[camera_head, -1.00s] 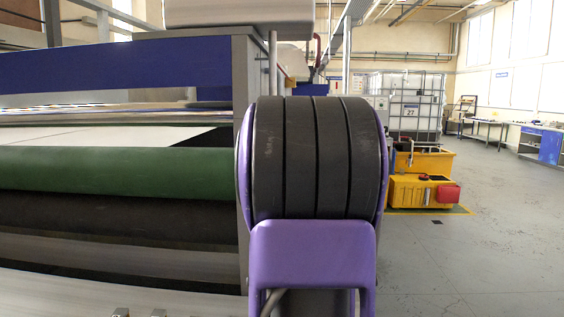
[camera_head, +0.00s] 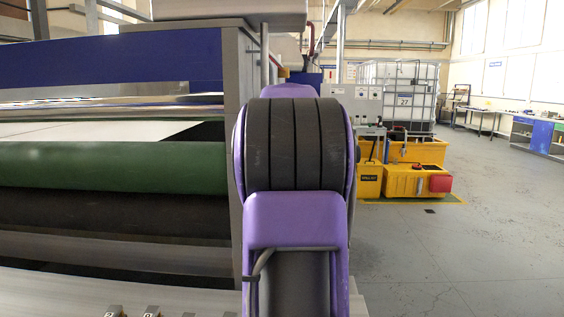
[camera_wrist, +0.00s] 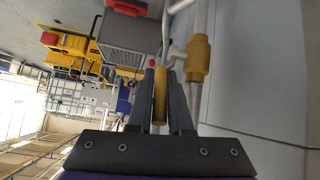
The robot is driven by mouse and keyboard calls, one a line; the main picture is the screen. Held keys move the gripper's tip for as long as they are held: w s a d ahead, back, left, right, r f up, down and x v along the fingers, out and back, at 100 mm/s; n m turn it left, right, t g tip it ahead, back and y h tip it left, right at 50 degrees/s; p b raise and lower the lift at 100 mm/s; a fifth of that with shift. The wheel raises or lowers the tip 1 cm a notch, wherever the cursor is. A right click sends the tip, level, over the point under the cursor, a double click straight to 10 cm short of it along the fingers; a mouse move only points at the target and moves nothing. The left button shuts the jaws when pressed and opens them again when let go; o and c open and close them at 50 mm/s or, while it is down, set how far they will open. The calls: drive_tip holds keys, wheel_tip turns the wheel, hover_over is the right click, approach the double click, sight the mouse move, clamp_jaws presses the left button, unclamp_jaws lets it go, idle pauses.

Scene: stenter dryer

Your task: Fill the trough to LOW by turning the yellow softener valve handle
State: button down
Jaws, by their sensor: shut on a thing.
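In the wrist view, my gripper (camera_wrist: 162,90) has its two dark fingers closed around a slim yellow handle (camera_wrist: 160,97). The handle lies lengthwise between the fingers, and their sides touch or nearly touch it. A thicker yellow fitting (camera_wrist: 199,58) sits on a pale pipe just to the right, apart from the fingers. A small red tip shows close to the left finger. The head view does not show my gripper, because my purple and black arm blocks the middle. I cannot make out the trough's liquid level or a LOW mark.
In the head view, the dryer with a green roller (camera_head: 110,165) fills the left. Yellow bins (camera_head: 415,181), a grey control box (camera_head: 354,104) and a caged white tank (camera_head: 398,88) stand beyond my arm. Grey floor (camera_head: 480,240) is open at the right.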

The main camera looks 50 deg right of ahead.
drive_tip(key=c, duration=0.8)
unclamp_jaws()
drive_tip(key=shift+c, duration=0.2)
drive_tip(key=shift+f, duration=0.1)
